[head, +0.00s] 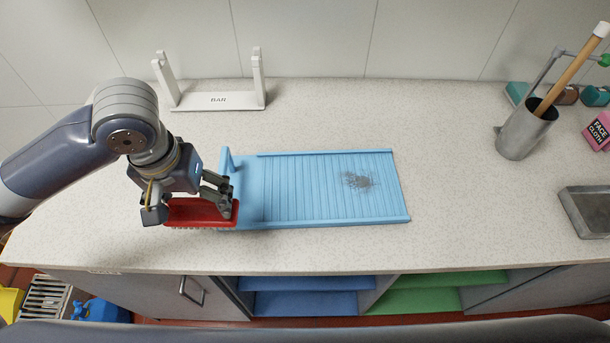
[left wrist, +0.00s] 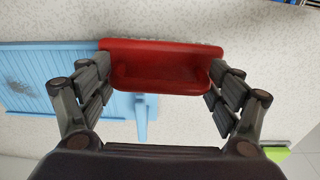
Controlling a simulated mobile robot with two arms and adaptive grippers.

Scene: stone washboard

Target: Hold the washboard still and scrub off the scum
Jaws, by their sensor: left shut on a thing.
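The light blue ribbed washboard (head: 300,185) lies flat on the counter, with its plain end and raised post toward the left. A grey-brown scum patch (head: 357,181) sits on its right part; it also shows at the left edge of the left wrist view (left wrist: 18,88). My left gripper (head: 190,205) is shut on a red scrubbing brush (head: 200,212), bristles down, by the washboard's left end. In the left wrist view the brush (left wrist: 160,72) sits between both fingers. Whether the brush touches anything below is hard to tell. My right gripper is not in view.
A white stand marked BAR (head: 218,101) is at the back left. A metal cup (head: 525,130) with a wooden-handled tool, a pink face cloth pack (head: 598,130) and a grey tray (head: 588,208) are at the right. The counter between washboard and cup is clear.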

